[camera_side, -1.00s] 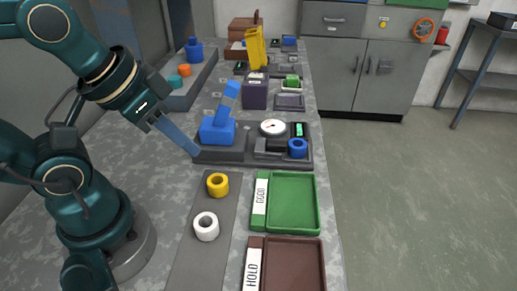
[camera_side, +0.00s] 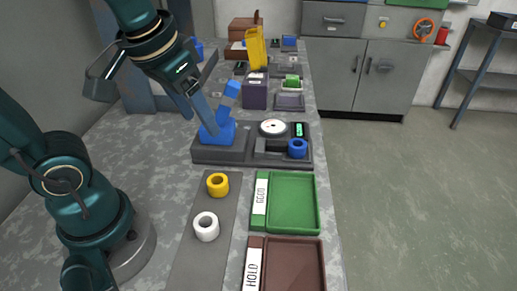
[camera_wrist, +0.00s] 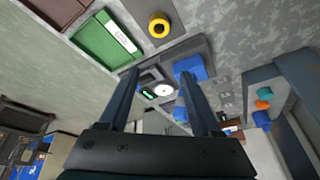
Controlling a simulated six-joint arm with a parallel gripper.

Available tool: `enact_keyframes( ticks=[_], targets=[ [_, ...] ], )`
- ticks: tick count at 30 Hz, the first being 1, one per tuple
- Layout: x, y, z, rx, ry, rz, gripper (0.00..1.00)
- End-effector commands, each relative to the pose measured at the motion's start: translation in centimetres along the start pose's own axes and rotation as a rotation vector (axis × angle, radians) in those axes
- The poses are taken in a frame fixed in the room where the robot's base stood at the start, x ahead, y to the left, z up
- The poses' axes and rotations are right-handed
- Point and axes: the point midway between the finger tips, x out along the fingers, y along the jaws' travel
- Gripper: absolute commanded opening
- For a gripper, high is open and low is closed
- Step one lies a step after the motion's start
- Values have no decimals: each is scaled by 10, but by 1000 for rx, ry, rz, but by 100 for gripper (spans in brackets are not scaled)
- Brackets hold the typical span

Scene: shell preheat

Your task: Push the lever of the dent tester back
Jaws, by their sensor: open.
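The dent tester (camera_side: 240,156) is a dark base on the bench with a blue block (camera_side: 222,134), a round white dial (camera_side: 273,127) and a small green display (camera_side: 299,129). Its blue lever (camera_side: 232,90) rises from the block and leans right; its lower part is partly hidden by my finger. A blue ring (camera_side: 297,147) sits at the tester's right end. My gripper (camera_side: 211,127) reaches down from the upper left, fingers across the block's left side; contact cannot be told. In the wrist view my gripper (camera_wrist: 158,70) is open and empty, with the dial (camera_wrist: 164,90) between the fingers.
A yellow ring (camera_side: 217,184) and a white ring (camera_side: 206,226) lie on a grey strip in front. A green GOOD tray (camera_side: 317,205) and a brown HOLD tray (camera_side: 322,262) are at the front right. A purple box (camera_side: 256,92) stands behind the tester.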

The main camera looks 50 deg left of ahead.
Motion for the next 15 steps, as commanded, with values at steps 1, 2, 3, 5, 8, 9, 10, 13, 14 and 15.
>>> enact_keyframes(
  ticks=[1, 2, 3, 5, 8, 9, 10, 13, 14, 15],
  targets=[
    [2, -3, -13, -28, -30, -37, 65],
    [4, -6, -19, -49, -44, -59, 65],
    [6, -9, -28, -77, -60, -91, 65],
    [10, -14, -41, -120, -82, -141, 65],
    [18, -21, -62, -194, -109, -230, 65],
    [22, -24, -70, -225, -117, -267, 65],
    [26, -26, -75, -250, -121, -294, 65],
    [37, -31, -91, -324, -126, -379, 65],
    [40, -33, -95, -341, -126, -400, 65],
    [43, -34, -99, -364, -125, -424, 65]
  ],
)
